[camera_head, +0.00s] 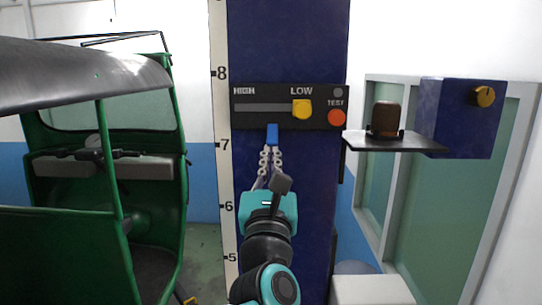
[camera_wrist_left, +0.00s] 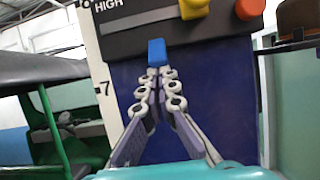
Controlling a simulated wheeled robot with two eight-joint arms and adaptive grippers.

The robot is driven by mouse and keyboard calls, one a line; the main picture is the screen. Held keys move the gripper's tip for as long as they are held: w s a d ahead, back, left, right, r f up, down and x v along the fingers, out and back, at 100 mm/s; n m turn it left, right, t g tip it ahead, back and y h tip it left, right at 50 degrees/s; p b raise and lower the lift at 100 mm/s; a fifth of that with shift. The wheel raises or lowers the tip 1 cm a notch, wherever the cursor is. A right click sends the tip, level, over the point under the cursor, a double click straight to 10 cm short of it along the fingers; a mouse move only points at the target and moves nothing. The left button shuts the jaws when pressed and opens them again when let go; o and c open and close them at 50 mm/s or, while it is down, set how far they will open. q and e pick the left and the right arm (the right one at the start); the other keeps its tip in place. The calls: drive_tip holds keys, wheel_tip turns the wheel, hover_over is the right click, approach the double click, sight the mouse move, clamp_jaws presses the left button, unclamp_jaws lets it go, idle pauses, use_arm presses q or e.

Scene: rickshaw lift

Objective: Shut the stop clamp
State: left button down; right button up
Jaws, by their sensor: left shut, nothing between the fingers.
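My left gripper (camera_head: 272,136) is shut and empty, pointing up in front of the dark blue column. Its blue fingertips meet at the lower edge of the black control panel (camera_head: 265,118); I cannot tell whether they touch it. The shut fingertips also show in the left wrist view (camera_wrist_left: 157,53). The panel has a yellow slider knob (camera_head: 302,109) at the LOW end of its slot and an orange TEST button (camera_head: 337,117). No part is labelled as the stop clamp, and I cannot tell for sure which it is. My right gripper is out of view.
A green rickshaw (camera_head: 112,200) with a dark roof stands at left. A number scale (camera_head: 219,110) runs up the column's left edge. At right, a shelf (camera_head: 400,144) carries a brown block (camera_head: 385,118), beside a blue box (camera_head: 455,125) with a yellow knob (camera_head: 484,97).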

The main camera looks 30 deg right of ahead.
use_arm(q)
drive_tip(key=shift+s+a+r+p, duration=0.25)
drive_tip(key=shift+s+r, duration=0.1)
drive_tip(key=shift+r, duration=0.15)
drive_tip(key=shift+s+a+r+p, duration=0.2)
drive_tip(key=shift+s+r, duration=0.15)
drive_tip(key=shift+r, duration=0.15)
wheel_tip(320, 180, down, 5)
drive_tip(key=b, duration=0.3)
drive_tip(key=s+a+r+b, duration=0.1)
drive_tip(key=s+a+r, duration=0.3)
drive_tip(key=s, duration=0.4)
drive_tip(key=shift+a, duration=0.5)
